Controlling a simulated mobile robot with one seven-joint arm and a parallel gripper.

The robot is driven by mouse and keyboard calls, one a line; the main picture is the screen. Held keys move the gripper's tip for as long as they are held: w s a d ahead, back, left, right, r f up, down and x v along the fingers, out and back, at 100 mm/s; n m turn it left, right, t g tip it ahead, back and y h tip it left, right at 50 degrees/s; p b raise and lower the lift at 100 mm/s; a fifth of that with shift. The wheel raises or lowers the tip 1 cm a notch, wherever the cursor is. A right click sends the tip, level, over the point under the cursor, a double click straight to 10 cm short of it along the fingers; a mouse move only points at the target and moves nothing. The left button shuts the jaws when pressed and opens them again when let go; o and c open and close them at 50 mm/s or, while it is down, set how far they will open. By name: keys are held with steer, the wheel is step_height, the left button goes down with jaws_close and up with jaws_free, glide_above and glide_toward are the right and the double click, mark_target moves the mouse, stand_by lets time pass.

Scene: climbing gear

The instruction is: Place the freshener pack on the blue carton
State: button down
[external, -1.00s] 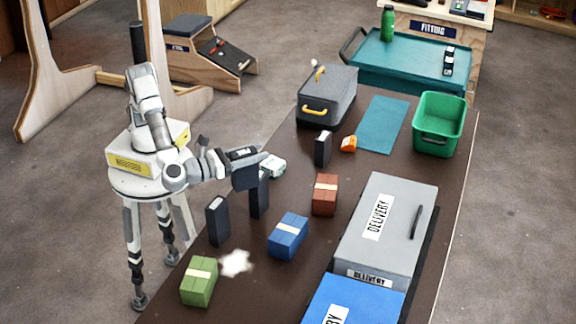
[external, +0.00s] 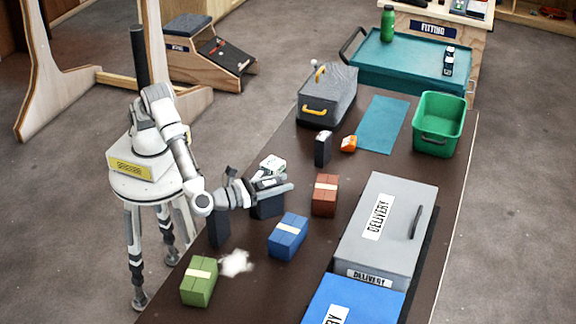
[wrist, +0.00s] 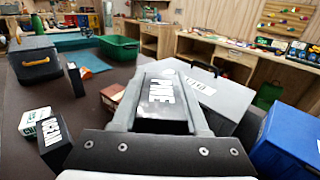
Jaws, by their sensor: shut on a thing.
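My gripper (external: 277,184) is shut on a black pack (wrist: 162,92) marked PINE, which I take as the freshener pack. In the external view my gripper is over the table, up and left of the blue carton (external: 288,236), with the pack apart from it. The blue carton has a pale band across its top and sits on the dark table. I cannot make it out in the wrist view. A second black pack (wrist: 54,141), marked OCEAN, stands left of my gripper in the wrist view; in the external view it is mostly hidden around my gripper.
Red (external: 325,195) and green (external: 199,282) cartons sit near the blue one. A white-green box (external: 271,165) lies behind my gripper. Black packs stand at left (external: 218,230) and further back (external: 323,149). Grey (external: 400,235) and blue (external: 365,300) delivery boxes line the right.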

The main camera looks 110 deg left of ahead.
steer(key=shift+w+a+f+b, duration=0.2)
steer(key=shift+w+a+f, duration=0.1)
steer(key=shift+f, duration=0.6)
steer(key=shift+w+a+f+b, duration=0.25)
steer(key=shift+w+f, duration=0.1)
steer(key=shift+f, duration=0.55)
steer(key=shift+w+a+f+b, duration=0.15)
steer(key=shift+w+a+f, duration=0.15)
steer(key=shift+f, duration=0.6)
steer(key=shift+f, duration=0.15)
steer(key=shift+c, duration=2.2)
jaws_free()
